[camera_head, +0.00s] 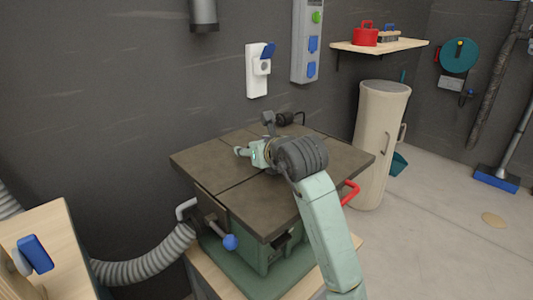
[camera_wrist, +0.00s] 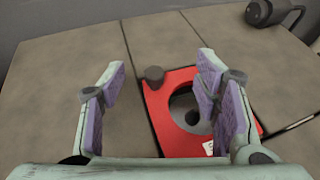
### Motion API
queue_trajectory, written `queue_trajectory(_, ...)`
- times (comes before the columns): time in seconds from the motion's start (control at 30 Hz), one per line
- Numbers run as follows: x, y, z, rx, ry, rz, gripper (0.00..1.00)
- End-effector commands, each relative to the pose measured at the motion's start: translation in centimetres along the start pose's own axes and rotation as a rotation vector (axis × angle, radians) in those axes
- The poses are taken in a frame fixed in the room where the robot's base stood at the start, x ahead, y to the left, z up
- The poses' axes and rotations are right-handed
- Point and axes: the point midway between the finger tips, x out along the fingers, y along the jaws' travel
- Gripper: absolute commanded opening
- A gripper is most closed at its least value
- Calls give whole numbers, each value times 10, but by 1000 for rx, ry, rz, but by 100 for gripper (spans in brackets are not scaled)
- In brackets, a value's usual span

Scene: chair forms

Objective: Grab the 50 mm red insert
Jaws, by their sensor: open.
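A red insert (camera_wrist: 162,108) with a large round hole lies in the grey table top (camera_wrist: 60,75) of a machine, in the wrist view. A small pale label is near its lower edge. My gripper (camera_wrist: 161,65) is open, with purple-padded fingers apart and nothing held between them. The left finger stands left of the insert, over the table. The right finger overlaps the insert and its hole in the picture. In the head view my gripper (camera_head: 245,153) is over the machine table (camera_head: 215,155), and my arm hides the insert.
A dark knob (camera_wrist: 154,74) sits at the insert's upper left corner. A dark cylinder with a cable (camera_wrist: 258,12) lies at the table's far edge. A red handle (camera_head: 350,192) sticks out at the table's right. A beige bin (camera_head: 380,140) stands beyond it.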

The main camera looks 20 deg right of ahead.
Motion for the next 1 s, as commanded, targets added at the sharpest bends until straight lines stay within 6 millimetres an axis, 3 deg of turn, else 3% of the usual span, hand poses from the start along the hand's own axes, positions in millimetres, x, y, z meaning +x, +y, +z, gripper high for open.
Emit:
queue_trajectory(0.83,0,0,0,0,1,1,1)
queue_trajectory(1.0,0,0,0,1,1,1,0)
